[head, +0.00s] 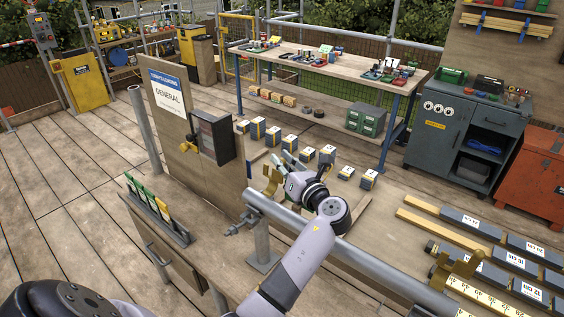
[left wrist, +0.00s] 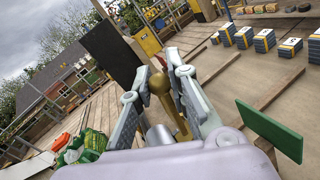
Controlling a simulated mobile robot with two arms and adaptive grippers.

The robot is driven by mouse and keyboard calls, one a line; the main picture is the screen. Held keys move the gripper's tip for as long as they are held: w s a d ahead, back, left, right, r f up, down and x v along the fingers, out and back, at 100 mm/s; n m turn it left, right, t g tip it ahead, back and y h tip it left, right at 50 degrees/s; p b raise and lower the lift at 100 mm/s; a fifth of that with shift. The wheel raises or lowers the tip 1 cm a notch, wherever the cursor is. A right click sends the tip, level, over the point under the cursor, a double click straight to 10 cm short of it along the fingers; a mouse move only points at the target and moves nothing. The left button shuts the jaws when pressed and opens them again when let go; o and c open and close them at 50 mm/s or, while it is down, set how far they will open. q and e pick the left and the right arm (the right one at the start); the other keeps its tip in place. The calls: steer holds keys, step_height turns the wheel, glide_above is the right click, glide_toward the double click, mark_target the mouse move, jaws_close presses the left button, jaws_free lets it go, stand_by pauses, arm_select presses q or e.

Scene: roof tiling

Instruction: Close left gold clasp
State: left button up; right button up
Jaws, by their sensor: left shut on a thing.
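The left gold clasp (head: 272,180) stands up near the left end of the grey pipe (head: 390,262) in the head view. My left gripper (head: 288,168) is beside it, above the pipe. In the left wrist view, my left gripper (left wrist: 170,85) has its fingers shut on the clasp's rounded gold end (left wrist: 158,84), with a gold strip running down from it. The pipe's end (left wrist: 160,138) shows just below. Whether the clasp touches the pipe is hidden. A second gold clasp (head: 456,268) sits at the pipe's right end. My right gripper is not in view.
A board with a GENERAL sign (head: 170,100) and a grey box (head: 211,137) stand left of the gripper. Several small blocks (head: 273,136) lie behind it. A rack of packets (head: 152,206) is at the front left. A green panel (left wrist: 270,130) is right in the wrist view.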

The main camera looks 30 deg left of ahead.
arm_select(q)
jaws_close()
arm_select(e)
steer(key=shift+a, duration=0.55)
arm_select(q)
steer(key=shift+a, duration=0.1)
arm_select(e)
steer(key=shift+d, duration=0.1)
